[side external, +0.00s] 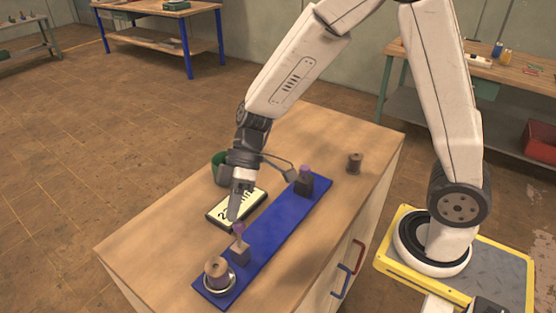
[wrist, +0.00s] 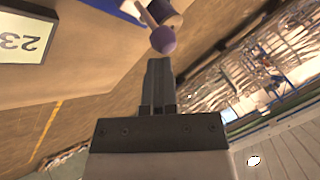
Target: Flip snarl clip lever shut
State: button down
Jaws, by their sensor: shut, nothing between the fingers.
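A long blue board (side external: 268,240) lies on the wooden bench top. Near its front end stands a small dark block (side external: 240,253) with a purple-tipped lever (side external: 239,229) pointing upward. A second dark block (side external: 309,187) with a purple knob (side external: 305,170) stands near the far end. I cannot tell which is the snarl clip. My gripper (side external: 233,217) is shut and empty, pointing down beside the nearer purple tip. In the wrist view, a purple ball (wrist: 163,40) on a pale rod shows just beyond my shut fingertips (wrist: 160,62); contact cannot be told.
A brown spool (side external: 217,270) stands in a metal ring at the board's front end. Another spool (side external: 355,162) stands at the bench's far right. A number display (side external: 250,204) lies left of the board, with a green cup (side external: 218,167) behind it. The bench's front left is clear.

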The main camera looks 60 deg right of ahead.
jog(key=shift+s+d+f, duration=0.1)
jog(key=shift+d, duration=0.15)
jog(key=shift+d+f, duration=0.2)
jog(key=shift+d, duration=0.25)
jog(key=shift+r, duration=0.15)
jog(key=shift+r, duration=0.75)
jog(key=w+a+v, duration=0.1)
jog(key=w+v, duration=0.1)
jog(key=v, duration=0.9)
jog(key=shift+w+d+r, duration=0.2)
jog(key=shift+w+r, duration=0.05)
jog(key=shift+w, duration=0.1)
